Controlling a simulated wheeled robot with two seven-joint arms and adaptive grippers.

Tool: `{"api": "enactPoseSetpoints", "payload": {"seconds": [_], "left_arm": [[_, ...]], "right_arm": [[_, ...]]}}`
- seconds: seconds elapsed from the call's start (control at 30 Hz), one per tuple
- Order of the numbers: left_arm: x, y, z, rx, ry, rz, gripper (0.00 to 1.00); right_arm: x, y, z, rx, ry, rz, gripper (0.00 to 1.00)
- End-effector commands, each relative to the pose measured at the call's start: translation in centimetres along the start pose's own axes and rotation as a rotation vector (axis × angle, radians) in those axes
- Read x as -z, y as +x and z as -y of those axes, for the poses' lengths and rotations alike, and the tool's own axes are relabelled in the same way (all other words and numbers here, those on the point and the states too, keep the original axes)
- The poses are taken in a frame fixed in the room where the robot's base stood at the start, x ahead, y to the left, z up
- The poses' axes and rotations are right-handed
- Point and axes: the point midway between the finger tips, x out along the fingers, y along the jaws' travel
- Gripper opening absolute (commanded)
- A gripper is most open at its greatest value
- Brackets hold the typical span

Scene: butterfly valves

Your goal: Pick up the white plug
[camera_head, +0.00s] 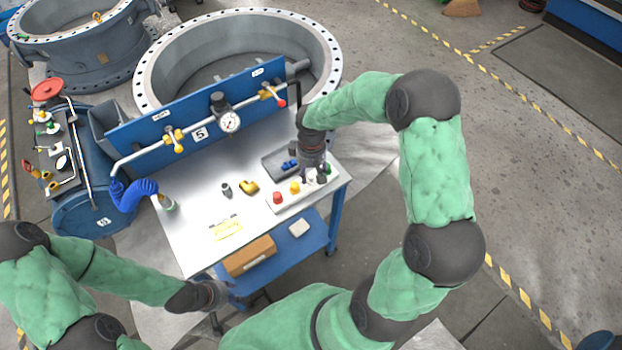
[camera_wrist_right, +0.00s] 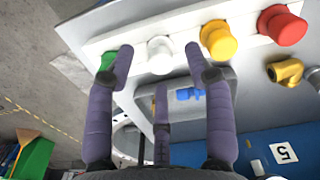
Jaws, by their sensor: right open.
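The white plug (camera_wrist_right: 160,55) sits on a white strip (camera_wrist_right: 140,42) between the yellow plug (camera_wrist_right: 218,38) and the green plug (camera_wrist_right: 107,61). My right gripper (camera_wrist_right: 159,62) is open around the white plug in the right wrist view. One finger is on the green plug's side and one on the yellow plug's side, with gaps to the white plug. In the head view my right gripper (camera_head: 315,177) points down over the strip and largely hides the white plug. My left gripper (camera_head: 217,295) is low, in front of the table; its fingers are unclear.
The red plug (camera_head: 277,197) stands at the strip's left end. A grey tray (camera_head: 275,160) with blue parts lies behind the strip. A yellow fitting (camera_head: 249,187) and a grey fitting (camera_head: 226,189) stand left. A blue panel with gauge (camera_head: 229,122) rises behind.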

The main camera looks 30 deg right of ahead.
Motion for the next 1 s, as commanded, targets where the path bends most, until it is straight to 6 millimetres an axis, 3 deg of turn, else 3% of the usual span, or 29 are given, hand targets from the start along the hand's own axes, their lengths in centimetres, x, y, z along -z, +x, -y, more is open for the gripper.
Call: {"api": "enactPoseSetpoints", "payload": {"seconds": [0.17,0.4,0.43,0.57,1.0], "left_arm": [[0.0,0.5,0.2,0.0,0.0,0.0,0.4],[0.0,0.5,0.2,0.0,0.0,0.0,0.4],[0.0,0.5,0.2,0.0,0.0,0.0,0.4],[0.0,0.5,0.2,0.0,0.0,0.0,0.4],[0.0,0.5,0.2,0.0,0.0,0.0,0.4]], "right_arm": [[0.0,2.5,0.0,0.001,-0.001,0.002,0.53],[0.0,2.8,0.0,0.001,-0.001,0.0,0.53],[0.0,2.8,0.0,0.001,-0.001,0.0,0.5],[0.0,2.7,0.0,0.001,-0.001,0.0,0.14],[0.0,2.5,0.0,0.0,-0.001,0.0,0.14]]}}
